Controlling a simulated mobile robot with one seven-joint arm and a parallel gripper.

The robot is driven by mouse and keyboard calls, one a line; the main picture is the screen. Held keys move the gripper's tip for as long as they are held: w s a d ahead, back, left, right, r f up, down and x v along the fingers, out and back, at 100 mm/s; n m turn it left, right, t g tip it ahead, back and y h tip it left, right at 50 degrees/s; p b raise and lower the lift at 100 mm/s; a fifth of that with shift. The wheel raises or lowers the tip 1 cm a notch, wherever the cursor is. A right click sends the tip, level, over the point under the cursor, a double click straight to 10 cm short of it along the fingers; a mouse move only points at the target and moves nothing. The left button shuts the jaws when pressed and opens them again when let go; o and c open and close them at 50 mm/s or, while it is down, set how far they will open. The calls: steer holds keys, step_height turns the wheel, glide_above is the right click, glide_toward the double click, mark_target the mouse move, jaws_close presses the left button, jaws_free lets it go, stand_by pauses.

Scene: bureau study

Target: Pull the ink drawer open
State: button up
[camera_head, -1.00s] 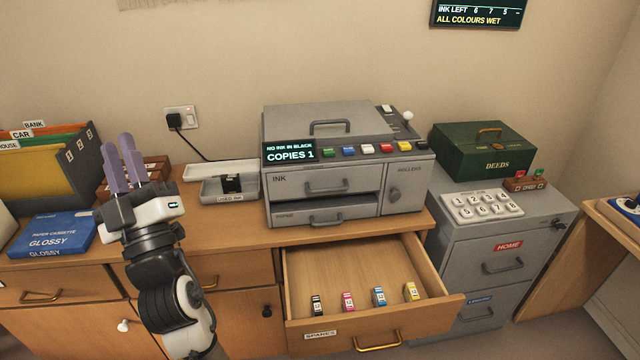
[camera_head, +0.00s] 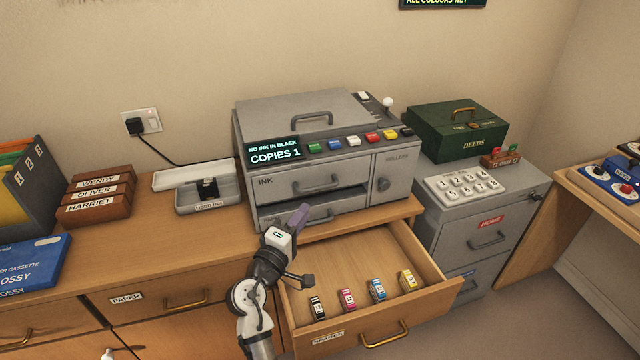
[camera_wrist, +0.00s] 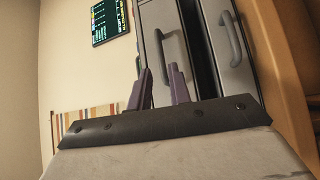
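The ink drawer (camera_head: 305,181) is the upper grey front of the copier (camera_head: 297,124), marked INK, with a grey bar handle; it looks shut. My gripper (camera_head: 299,214) is in front of the copier, low near the paper drawer below the ink drawer. In the wrist view the two purple fingers (camera_wrist: 160,85) stand apart with nothing between them. They point toward the ink drawer's handle (camera_wrist: 172,55), which appears beyond the fingertips and apart from them. The copier's display reads NO INK IN BLACK, COPIES 1.
The open spares drawer (camera_head: 369,338) juts out below, holding several small ink cartridges. A used ink tray (camera_head: 208,209) stands left of the copier. A green deeds box (camera_head: 458,131) and a keypad (camera_head: 463,187) sit on the grey cabinet at right.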

mark_target(321, 187)
steer(key=p+x, duration=0.2)
steer(key=x, duration=0.8)
steer(key=shift+w, duration=0.2)
jaws_close()
